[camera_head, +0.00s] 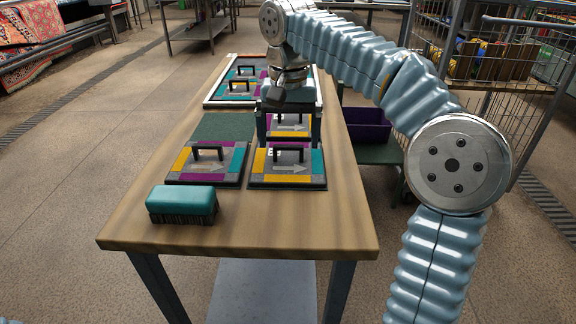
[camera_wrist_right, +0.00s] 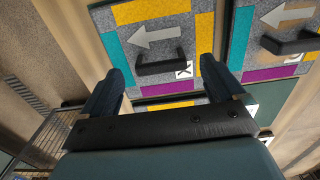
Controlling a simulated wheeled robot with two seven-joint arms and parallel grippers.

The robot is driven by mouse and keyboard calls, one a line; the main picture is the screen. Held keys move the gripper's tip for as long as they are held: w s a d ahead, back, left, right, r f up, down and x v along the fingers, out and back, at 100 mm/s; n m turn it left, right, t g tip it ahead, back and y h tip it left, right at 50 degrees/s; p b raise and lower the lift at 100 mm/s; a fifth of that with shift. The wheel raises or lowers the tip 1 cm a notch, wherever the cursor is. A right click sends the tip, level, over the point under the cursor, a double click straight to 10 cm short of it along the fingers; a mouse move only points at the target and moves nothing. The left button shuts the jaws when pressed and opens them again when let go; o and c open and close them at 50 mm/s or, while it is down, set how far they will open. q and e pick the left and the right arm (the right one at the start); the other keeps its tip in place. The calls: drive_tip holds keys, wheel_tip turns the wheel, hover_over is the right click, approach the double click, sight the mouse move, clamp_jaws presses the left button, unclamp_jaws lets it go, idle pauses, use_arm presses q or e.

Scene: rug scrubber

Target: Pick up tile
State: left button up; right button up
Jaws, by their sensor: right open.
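Several square tiles with grey, teal, purple and yellow patches, a white arrow and a black handle lie on the wooden table. One is the near right tile (camera_head: 288,180), also in the right wrist view (camera_wrist_right: 150,20) with its handle (camera_wrist_right: 162,66) just ahead of the fingertips. Another, the near left tile (camera_head: 205,179), shows at right in the wrist view (camera_wrist_right: 290,50). A third tile (camera_head: 290,131) lies behind the near right one, partly hidden by my gripper. My right gripper (camera_head: 289,142) is open and empty, fingers apart above the third tile's sides. My left gripper is out of view.
A teal scrubbing brush (camera_head: 182,201) lies near the table's front left. A dark green mat (camera_head: 222,127) lies behind the near left tile. A tray (camera_head: 212,101) with more tiles is at the back. A purple bin (camera_head: 368,128) and wire cart (camera_head: 505,120) stand right.

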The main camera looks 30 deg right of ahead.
sight(288, 156)
wheel_tip(288, 156, down, 3)
drive_tip(key=shift+r, duration=0.1)
drive_tip(key=c, duration=1.4)
